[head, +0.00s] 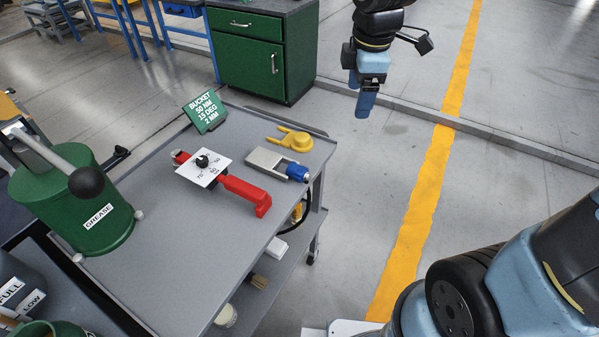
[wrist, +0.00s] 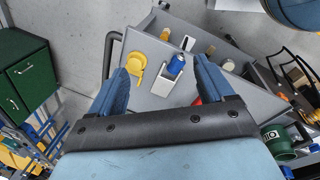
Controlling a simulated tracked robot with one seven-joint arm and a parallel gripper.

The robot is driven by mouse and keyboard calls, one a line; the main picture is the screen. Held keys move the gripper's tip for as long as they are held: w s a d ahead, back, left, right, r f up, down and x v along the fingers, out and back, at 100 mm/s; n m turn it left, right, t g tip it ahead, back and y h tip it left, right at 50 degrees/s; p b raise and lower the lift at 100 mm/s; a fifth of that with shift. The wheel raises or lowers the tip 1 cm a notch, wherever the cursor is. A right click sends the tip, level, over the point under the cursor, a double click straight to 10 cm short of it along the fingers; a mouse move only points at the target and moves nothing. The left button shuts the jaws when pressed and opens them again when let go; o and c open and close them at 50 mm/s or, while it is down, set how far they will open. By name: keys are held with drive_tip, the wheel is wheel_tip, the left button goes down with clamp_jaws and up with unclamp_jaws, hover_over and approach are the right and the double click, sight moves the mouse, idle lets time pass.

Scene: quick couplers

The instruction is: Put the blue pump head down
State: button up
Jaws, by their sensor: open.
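The blue pump head (head: 297,172) is on the grey cart top, at the right end of a flat grey metal piece (head: 266,160). In the wrist view the blue pump head (wrist: 176,64) shows beyond my fingers, with the pale metal piece (wrist: 162,86) beside it. Whether the two are joined or only touching, I cannot tell. My gripper (head: 363,96) is open and empty, raised behind and to the right of the cart in the head view. Its two blue fingers (wrist: 160,68) are spread wide in the wrist view.
A yellow tool (head: 296,142) lies behind the metal piece. A green sign (head: 205,112) stands at the back edge, and a green grease drum (head: 75,205) at the left. The cart's front middle (head: 190,255) is clear.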

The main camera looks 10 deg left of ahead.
sight(297, 167)
drive_tip(key=a+f+n+g, duration=0.2)
drive_tip(key=a+f+n, duration=0.75)
drive_tip(key=a, duration=0.35)
drive_tip(key=shift+n, duration=0.45)
drive_tip(key=f, duration=1.3)
drive_tip(key=shift+s+d+f, duration=0.25)
drive_tip(key=shift+s+f, duration=0.05)
drive_tip(key=shift+c, duration=0.3)
drive_tip(key=c, duration=1.1)
